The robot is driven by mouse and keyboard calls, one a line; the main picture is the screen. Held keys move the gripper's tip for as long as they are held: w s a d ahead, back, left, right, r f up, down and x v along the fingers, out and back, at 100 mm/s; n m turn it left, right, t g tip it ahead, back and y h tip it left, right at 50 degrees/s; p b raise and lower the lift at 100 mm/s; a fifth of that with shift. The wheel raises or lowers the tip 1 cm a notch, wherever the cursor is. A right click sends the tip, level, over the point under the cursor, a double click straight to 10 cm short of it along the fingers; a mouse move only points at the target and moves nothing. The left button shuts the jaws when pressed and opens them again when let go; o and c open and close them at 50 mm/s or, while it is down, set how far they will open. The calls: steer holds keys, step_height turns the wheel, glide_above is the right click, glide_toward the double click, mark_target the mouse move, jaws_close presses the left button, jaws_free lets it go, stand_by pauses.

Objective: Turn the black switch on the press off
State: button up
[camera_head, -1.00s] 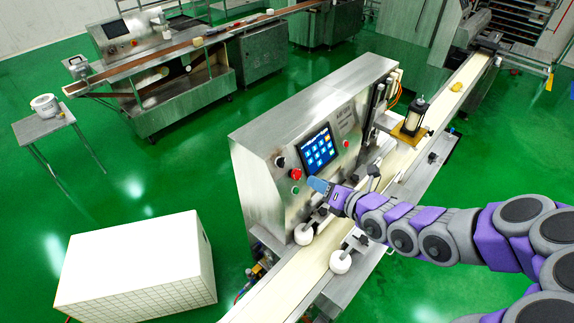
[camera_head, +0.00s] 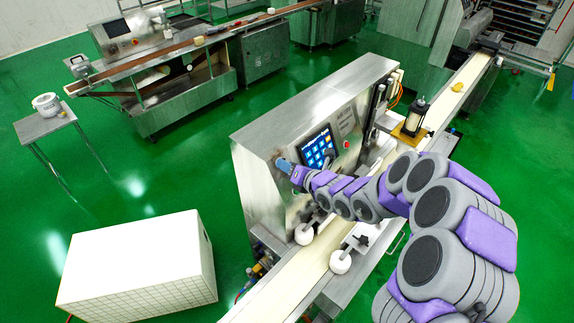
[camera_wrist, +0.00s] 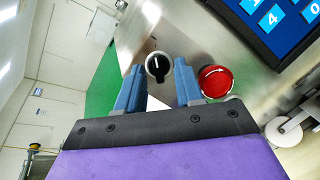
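The press (camera_head: 262,190) is a metal cabinet with a blue touch screen (camera_head: 319,148) on its sloped face. In the wrist view the black switch (camera_wrist: 158,66) is a round knob with a white mark, just beyond and between my fingertips. My gripper (camera_wrist: 158,82) has its two blue fingers apart on either side of the switch, open and with nothing held. Whether a finger touches the switch I cannot tell. In the head view my gripper (camera_head: 284,165) covers the switch.
A red button (camera_wrist: 215,82) sits right beside my right finger in the wrist view, and the screen (camera_wrist: 280,25) is above it. A conveyor belt (camera_head: 300,279) with white rollers runs below the panel. A white box (camera_head: 135,265) stands on the floor at lower left.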

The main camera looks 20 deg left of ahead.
steer(key=shift+w+a+f, duration=0.1)
steer(key=shift+a, duration=0.15)
jaws_close()
stand_by(0.3)
